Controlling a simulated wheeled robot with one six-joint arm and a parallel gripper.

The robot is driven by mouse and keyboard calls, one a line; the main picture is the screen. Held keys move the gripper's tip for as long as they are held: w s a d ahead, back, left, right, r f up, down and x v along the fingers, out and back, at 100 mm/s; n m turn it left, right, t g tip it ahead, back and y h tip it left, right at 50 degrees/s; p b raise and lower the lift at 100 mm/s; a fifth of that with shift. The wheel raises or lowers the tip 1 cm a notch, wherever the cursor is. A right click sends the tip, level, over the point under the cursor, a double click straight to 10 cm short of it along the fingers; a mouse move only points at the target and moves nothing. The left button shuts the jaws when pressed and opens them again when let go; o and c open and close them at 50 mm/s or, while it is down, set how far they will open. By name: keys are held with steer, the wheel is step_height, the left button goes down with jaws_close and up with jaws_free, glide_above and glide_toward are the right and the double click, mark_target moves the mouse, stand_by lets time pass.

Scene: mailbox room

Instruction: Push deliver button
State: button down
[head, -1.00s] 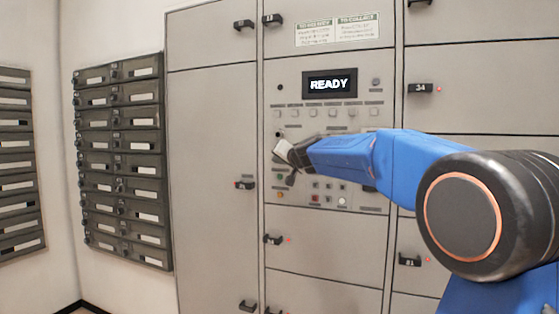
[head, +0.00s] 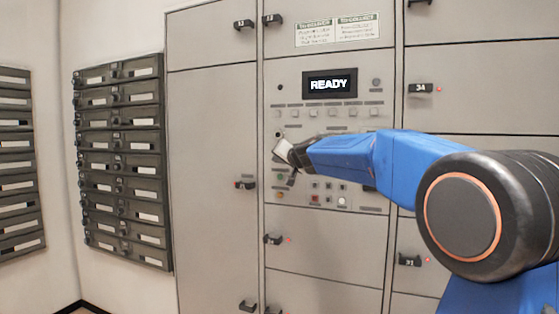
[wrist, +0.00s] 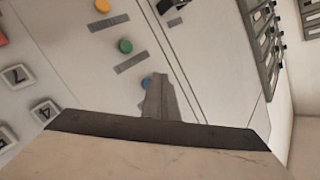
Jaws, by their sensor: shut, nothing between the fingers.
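The grey control panel (head: 327,122) carries a display (head: 330,84) reading READY. In the wrist view a blue button (wrist: 146,82) shows just beyond my gripper (wrist: 157,90), partly hidden by its fingers. A green button (wrist: 125,46) and an orange button (wrist: 102,6) lie in line with it, each beside a dark label strip too blurred to read. I cannot tell which one is the deliver button. In the head view my gripper (head: 289,153) is shut and empty at the panel's left side. I cannot tell whether it touches the panel.
White number keys (wrist: 18,76) show at the left of the wrist view. Locker doors with black latches (head: 244,184) surround the panel. Dark mailboxes (head: 122,160) hang on the wall at the left. My blue arm covers the panel's right part.

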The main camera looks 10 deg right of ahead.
steer(key=shift+w+d, duration=0.1)
steer(key=shift+w+d, duration=0.2)
steer(key=shift+w, duration=0.05)
steer(key=shift+w+d, duration=0.2)
steer(key=shift+w, duration=0.1)
stand_by(1.0)
steer(key=shift+s, duration=0.1)
stand_by(0.3)
steer(key=shift+s+a, duration=0.5)
steer(key=shift+s, duration=0.05)
steer(key=shift+s+a, duration=0.75)
steer(key=shift+s, duration=0.3)
steer(key=shift+s+a, duration=0.7)
steer(key=shift+s, duration=0.3)
